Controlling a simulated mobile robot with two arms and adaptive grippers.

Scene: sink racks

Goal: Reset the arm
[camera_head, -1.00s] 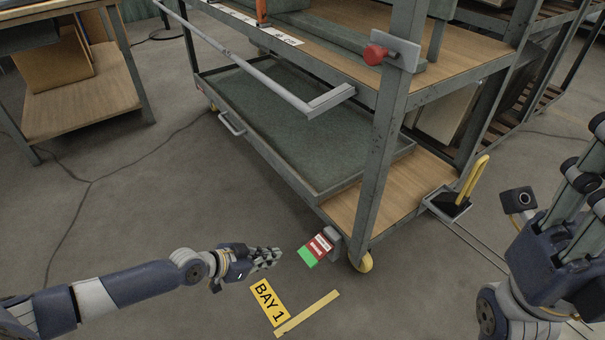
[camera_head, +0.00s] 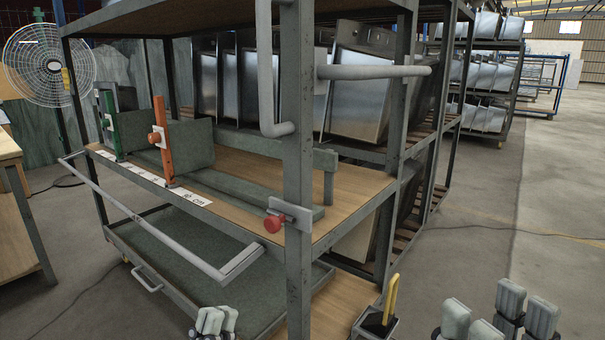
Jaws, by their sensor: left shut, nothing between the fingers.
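My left gripper (camera_head: 214,322) shows at the bottom edge, in front of the cart's lower tray. Only its pale fingertips show; they are together and hold nothing. My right gripper (camera_head: 499,316) is at the bottom right, over the floor. Its grey fingers point up and stand apart, with nothing seen between them. Both arms and the palms are out of view below the frame.
A metal rack cart (camera_head: 298,180) stands ahead with a red knob (camera_head: 275,224), a grey bar (camera_head: 160,222) and a lower tray (camera_head: 215,268). A yellow handle (camera_head: 391,296) rises between my grippers. Steel sinks (camera_head: 357,85) stand behind.

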